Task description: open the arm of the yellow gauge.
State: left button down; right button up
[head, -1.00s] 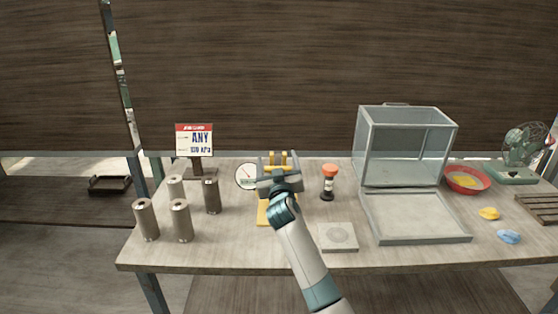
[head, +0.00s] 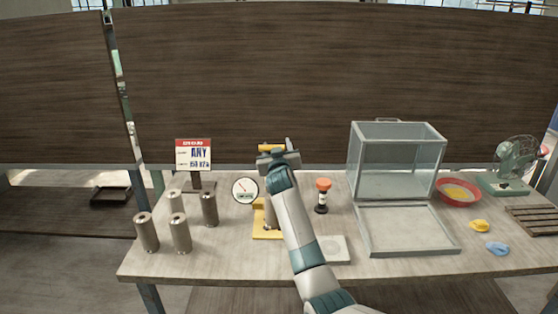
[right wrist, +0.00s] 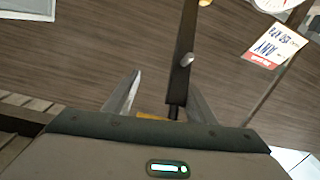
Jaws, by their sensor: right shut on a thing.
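The yellow gauge stands on the table, with its yellow base (head: 262,234) and round white dial (head: 246,190) showing in the head view. My right gripper (head: 276,152) is above the base and hides much of the gauge. A yellow bar (head: 270,147), seemingly the gauge's arm, shows at its jaws. In the right wrist view the gripper (right wrist: 165,85) has a dark bar (right wrist: 185,50) and a bit of yellow (right wrist: 150,117) between its fingers, and it is shut on the arm. My left gripper is out of view.
Several metal cylinders (head: 181,235) and a sign (head: 194,155) stand on the left. An orange-topped bottle (head: 322,196), a grey square plate (head: 335,249) and a glass case (head: 398,165) with its lowered panel stand right of the gauge. A red bowl (head: 458,193) lies farther right.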

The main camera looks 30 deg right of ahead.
jog(key=w, duration=0.1)
jog(key=w+r, duration=0.1)
jog(key=w+p, duration=0.1)
jog(key=shift+w+a+r, duration=0.15)
jog(key=shift+w+r, duration=0.15)
grip_shut()
jog(key=shift+w+g+y, duration=0.3)
jog(key=shift+w+d+p, duration=0.2)
jog(key=shift+d+p, duration=0.05)
jog(key=shift+p, duration=0.1)
jog(key=shift+w+d+f+g, duration=0.1)
jog(key=shift+w+d+g, duration=0.15)
jog(key=shift+g, duration=0.15)
jog(key=shift+s+f+y, duration=0.1)
jog(key=shift+y, duration=0.2)
jog(key=o, duration=2)
grip_release()
jog(key=shift+d, duration=0.15)
jog(key=shift+o, duration=0.2)
jog(key=shift+s, duration=0.15)
